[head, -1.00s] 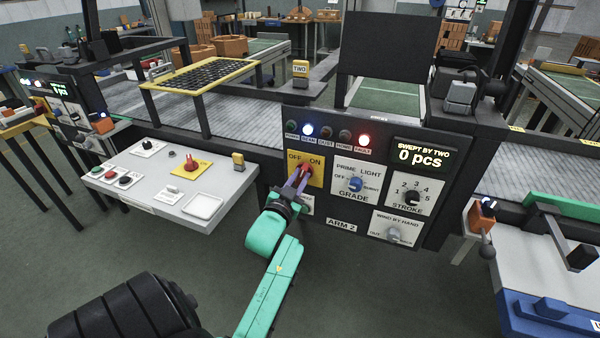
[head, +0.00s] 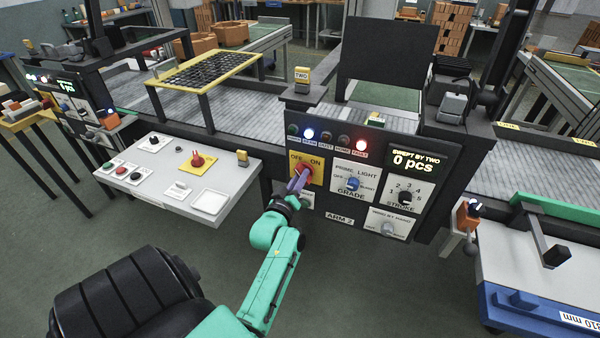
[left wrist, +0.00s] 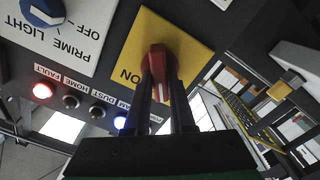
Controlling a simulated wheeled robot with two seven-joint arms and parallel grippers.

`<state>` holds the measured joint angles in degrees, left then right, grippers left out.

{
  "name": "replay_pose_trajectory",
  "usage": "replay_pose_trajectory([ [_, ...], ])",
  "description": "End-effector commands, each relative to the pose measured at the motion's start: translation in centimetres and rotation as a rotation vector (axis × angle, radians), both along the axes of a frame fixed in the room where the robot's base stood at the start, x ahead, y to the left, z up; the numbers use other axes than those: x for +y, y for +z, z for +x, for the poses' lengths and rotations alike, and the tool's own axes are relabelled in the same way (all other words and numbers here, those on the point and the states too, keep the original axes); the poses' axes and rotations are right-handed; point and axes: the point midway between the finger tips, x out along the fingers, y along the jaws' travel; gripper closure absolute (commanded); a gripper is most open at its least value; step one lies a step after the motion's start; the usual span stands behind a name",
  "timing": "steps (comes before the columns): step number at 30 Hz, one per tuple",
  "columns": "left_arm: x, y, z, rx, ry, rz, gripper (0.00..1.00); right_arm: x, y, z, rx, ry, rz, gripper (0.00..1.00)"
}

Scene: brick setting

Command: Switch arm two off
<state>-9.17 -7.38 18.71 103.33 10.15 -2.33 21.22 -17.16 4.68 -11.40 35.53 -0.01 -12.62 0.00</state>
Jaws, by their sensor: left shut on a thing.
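The red switch knob (left wrist: 158,60) sits on a yellow OFF/ON plate (left wrist: 180,30) at the upper left of the ARM 2 panel. In the head view, the plate (head: 318,178) shows OFF at left and ON at right. My left gripper (head: 298,181) is shut on the knob, with its fingers (left wrist: 165,85) on either side of it. The fingers hide part of the knob, and I cannot tell for certain which word it points to. Above it, a blue-white lamp (head: 309,134) and the red FAULT lamp (head: 361,145) are lit. My right gripper is out of view.
The panel also bears a blue GRADE knob (head: 353,183), a black STROKE knob (head: 405,196) and a grey hand-wind knob (head: 388,228). Open floor lies in front of the panel.

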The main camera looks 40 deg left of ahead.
Motion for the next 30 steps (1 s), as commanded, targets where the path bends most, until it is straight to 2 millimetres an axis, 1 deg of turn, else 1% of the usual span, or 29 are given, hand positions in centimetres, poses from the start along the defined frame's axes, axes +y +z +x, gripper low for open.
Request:
replay_pose_trajectory([
  [1,0.0,0.24,0.03,-0.008,-0.001,-0.026,1.0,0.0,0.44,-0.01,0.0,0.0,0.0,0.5],
  [3,0.0,0.2,0.03,-0.022,-0.001,-0.064,1.0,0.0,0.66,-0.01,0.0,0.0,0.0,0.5],
  [10,0.02,0.12,0.03,-0.053,-0.002,-0.147,1.0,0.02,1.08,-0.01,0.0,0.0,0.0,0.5],
  [26,-0.01,0.0,0.05,-0.063,-0.002,-0.177,1.0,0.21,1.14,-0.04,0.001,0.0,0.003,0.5],
  [27,-0.01,0.0,0.05,-0.063,-0.002,-0.177,0.74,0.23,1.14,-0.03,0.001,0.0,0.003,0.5],
  [29,-0.01,0.0,0.05,-0.063,-0.002,-0.176,0.51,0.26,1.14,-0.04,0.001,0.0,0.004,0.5],
  [30,0.0,0.0,0.03,-0.063,-0.002,-0.176,0.47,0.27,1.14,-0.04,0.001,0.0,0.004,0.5],
])
